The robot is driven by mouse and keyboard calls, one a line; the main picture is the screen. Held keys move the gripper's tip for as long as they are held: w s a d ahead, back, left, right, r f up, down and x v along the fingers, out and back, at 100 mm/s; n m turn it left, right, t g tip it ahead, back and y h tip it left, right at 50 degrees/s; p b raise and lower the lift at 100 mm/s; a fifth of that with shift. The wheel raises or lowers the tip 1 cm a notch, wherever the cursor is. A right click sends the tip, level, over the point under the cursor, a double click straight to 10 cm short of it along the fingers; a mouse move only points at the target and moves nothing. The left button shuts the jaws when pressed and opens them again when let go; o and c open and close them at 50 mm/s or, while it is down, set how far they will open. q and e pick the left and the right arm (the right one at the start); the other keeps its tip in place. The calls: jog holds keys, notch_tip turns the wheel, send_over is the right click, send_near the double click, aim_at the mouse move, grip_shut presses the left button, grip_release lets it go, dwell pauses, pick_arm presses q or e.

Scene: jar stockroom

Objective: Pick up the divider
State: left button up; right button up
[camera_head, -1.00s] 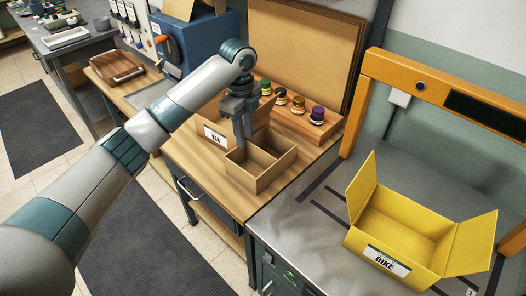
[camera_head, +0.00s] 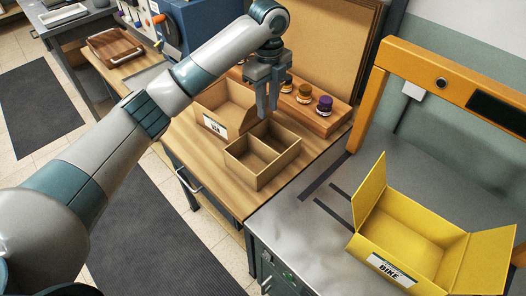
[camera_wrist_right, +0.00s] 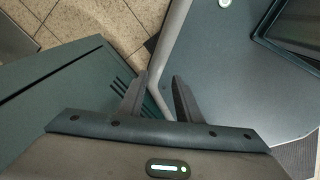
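The brown cardboard divider (camera_head: 264,146) shows as a thin wall splitting a small open cardboard box (camera_head: 262,176) into two compartments. The box stands on the wooden bench. I cannot tell whether the wall is loose. My left gripper (camera_head: 267,113) points down above the back of this box, its fingers apart with a small gap and nothing visible between them. The fingertips look clear of the divider. My right gripper (camera_wrist_right: 160,92) shows only in the right wrist view, fingers apart and empty, away from the box.
A labelled cardboard box (camera_head: 226,104) with open flaps stands just behind left. Several small jars sit on a wooden rack (camera_head: 318,123) at the back. A yellow BIKE box (camera_head: 404,238) is on the grey table at right, by an orange frame (camera_head: 372,97).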

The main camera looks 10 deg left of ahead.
pick_arm(q)
jog(key=f, duration=0.1)
jog(key=p, duration=0.3)
send_over(265, 145)
jog(key=f, duration=0.9)
jog(key=shift+d+f, duration=0.3)
jog(key=shift+f, duration=0.85)
jog(key=shift+p, duration=0.3)
jog(key=shift+a+f+p, duration=0.2)
jog(key=shift+f+p, duration=0.35)
jog(key=f, duration=0.1)
jog(key=f+p, duration=0.1)
jog(key=f, duration=0.1)
jog(key=shift+w+a, duration=0.15)
jog(key=shift+a, duration=0.05)
jog(key=shift+f, duration=0.55)
